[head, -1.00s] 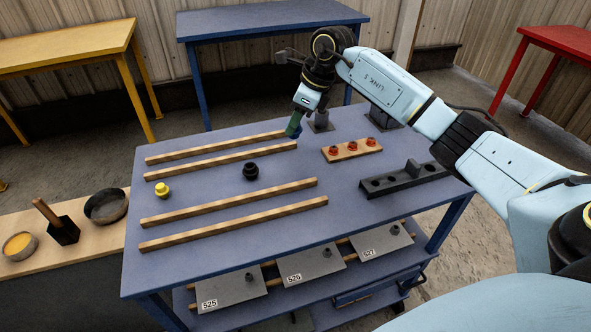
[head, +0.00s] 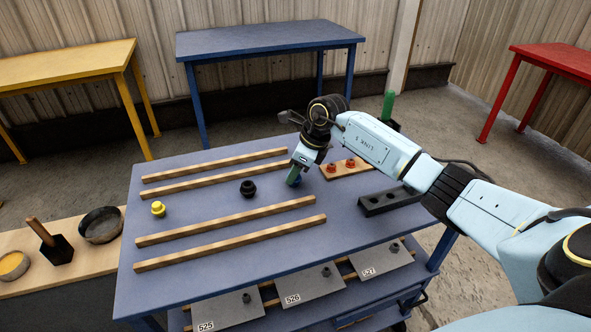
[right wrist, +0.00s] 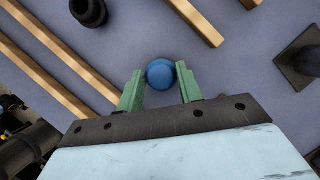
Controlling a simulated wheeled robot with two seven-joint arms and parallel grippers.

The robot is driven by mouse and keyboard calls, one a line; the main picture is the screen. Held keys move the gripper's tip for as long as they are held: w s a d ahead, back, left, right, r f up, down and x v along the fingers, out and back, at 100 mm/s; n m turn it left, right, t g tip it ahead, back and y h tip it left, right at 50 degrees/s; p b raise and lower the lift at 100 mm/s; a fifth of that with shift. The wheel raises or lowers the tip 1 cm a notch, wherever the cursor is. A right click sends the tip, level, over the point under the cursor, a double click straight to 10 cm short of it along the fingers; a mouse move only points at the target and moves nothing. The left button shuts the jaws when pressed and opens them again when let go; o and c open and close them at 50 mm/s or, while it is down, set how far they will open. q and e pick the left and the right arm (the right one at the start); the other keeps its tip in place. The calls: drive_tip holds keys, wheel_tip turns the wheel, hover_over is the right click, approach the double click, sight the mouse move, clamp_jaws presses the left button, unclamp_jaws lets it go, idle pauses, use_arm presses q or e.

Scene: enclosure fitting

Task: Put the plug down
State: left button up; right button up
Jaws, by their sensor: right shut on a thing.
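A round blue plug (right wrist: 160,73) sits between the green fingers of my right gripper (right wrist: 160,90) in the right wrist view. In the head view my right gripper (head: 292,179) points down over the blue table (head: 215,262), right of the wooden rails. The blue plug (head: 297,182) is partly hidden there behind the fingertips. I cannot tell whether it touches the table. A black plug (head: 248,188) and a yellow plug (head: 158,209) stand on the table to the left. My left gripper is not in view.
Several wooden rails (head: 225,221) lie across the table. A wooden block with red plugs (head: 350,170) and a black block with holes (head: 390,201) lie to the right. Numbered grey plates (head: 308,288) are on the lower shelf. The tabletop between the rail pairs is mostly bare.

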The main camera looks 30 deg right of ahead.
drive_tip(key=shift+f, duration=0.15)
drive_tip(key=o, duration=1.1)
drive_tip(key=v, duration=1.2)
drive_tip(key=shift+r+p, duration=0.2)
drive_tip(key=shift+p, duration=0.25)
